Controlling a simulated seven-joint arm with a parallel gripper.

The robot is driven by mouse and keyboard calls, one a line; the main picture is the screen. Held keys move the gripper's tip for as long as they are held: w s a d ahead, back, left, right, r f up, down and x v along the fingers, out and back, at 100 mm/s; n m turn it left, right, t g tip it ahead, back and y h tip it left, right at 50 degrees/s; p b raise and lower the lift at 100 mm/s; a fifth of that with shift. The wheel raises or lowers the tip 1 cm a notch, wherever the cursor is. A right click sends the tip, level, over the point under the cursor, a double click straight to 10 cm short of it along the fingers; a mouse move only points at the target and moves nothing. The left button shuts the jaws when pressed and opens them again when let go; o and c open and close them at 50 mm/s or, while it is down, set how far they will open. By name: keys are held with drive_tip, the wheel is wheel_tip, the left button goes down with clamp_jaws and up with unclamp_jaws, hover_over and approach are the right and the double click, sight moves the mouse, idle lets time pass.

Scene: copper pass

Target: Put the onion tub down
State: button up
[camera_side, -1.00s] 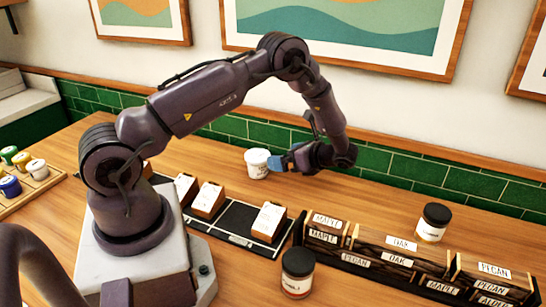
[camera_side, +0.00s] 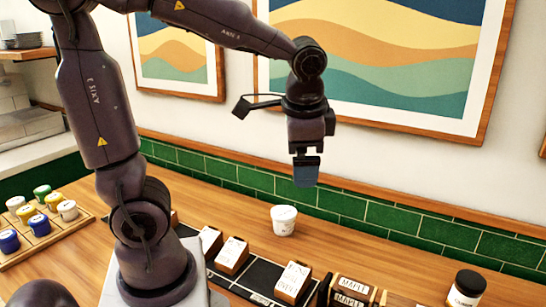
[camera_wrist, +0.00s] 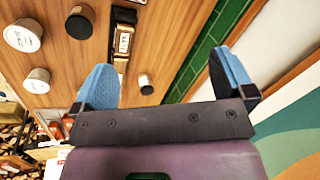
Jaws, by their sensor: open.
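A white tub (camera_side: 284,220) with a pale lid, probably the onion tub, stands upright on the wooden table near the green tiled wall in the side view. Its label is too small to read. My gripper (camera_side: 306,172) points down well above the tub and apart from it. Its blue fingers overlap each other in the side view. In the wrist view my gripper (camera_wrist: 167,80) has its two blue fingers wide apart with nothing between them. White-topped tubs (camera_wrist: 22,36) show at the left there; I cannot tell whether one is the onion tub.
Labelled wooden blocks (camera_side: 232,254) sit on a dark strip in front of the tub. A dark-lidded jar (camera_side: 467,288) stands at lower right. A tray (camera_side: 22,254) of coloured pots is at left.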

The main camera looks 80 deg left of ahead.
drive_tip(key=s+d+r+n+t+h, duration=0.2)
drive_tip(key=s+d+n+t, duration=0.1)
drive_tip(key=s+d+t, duration=0.1)
drive_tip(key=s+d, duration=0.1)
drive_tip(key=s, duration=0.1)
drive_tip(key=shift+s+r+h, duration=0.2)
drive_tip(key=shift+s+h, duration=0.15)
drive_tip(key=shift+h, duration=0.05)
idle(1.1)
